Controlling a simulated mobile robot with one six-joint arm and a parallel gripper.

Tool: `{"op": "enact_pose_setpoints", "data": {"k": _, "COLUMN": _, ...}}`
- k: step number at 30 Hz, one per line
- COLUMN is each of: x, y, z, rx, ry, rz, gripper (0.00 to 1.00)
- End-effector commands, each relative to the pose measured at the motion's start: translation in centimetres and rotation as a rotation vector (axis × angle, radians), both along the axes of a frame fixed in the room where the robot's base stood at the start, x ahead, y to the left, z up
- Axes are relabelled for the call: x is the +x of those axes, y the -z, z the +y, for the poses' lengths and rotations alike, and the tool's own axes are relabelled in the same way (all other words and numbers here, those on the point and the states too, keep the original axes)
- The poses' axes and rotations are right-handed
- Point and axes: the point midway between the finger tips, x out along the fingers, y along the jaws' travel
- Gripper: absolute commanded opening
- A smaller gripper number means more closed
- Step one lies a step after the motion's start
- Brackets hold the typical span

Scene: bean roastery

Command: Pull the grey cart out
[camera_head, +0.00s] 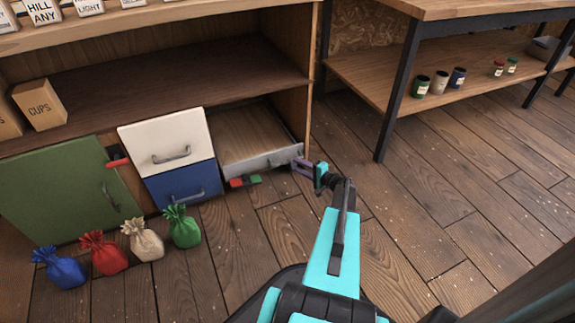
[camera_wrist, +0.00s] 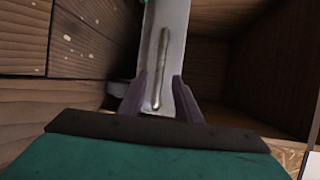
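The grey cart (camera_head: 262,161) has a low grey front panel and a bare wooden inside, and sits low in the wooden shelf unit, right of the white and blue fronts. Its grey panel and pale metal bar handle (camera_wrist: 162,60) show in the wrist view. My gripper (camera_head: 303,166) is at the right end of the grey panel. In the wrist view, its two purple fingers (camera_wrist: 159,76) are apart, one on each side of the handle's near end, with gaps visible. The fingers hide part of the panel.
A white front (camera_head: 165,140) and a blue front (camera_head: 184,184) stand left, beside a green door (camera_head: 62,192). Several tied bags, including a green one (camera_head: 182,227), stand on the floor. The floor (camera_head: 420,215) at right is clear.

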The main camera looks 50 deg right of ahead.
Motion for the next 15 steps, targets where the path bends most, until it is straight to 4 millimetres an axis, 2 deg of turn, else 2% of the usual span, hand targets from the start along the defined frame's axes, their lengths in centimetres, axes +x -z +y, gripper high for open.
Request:
{"op": "enact_pose_setpoints", "data": {"k": 9, "x": 4.5, "y": 1.1, "z": 0.0, "rx": -0.001, "ry": 0.000, "rz": 0.000, "gripper": 0.31}}
{"op": "enact_pose_setpoints", "data": {"k": 15, "x": 6.1, "y": 1.3, "z": 0.0, "rx": 0.000, "ry": 0.000, "rz": 0.000, "gripper": 0.31}}
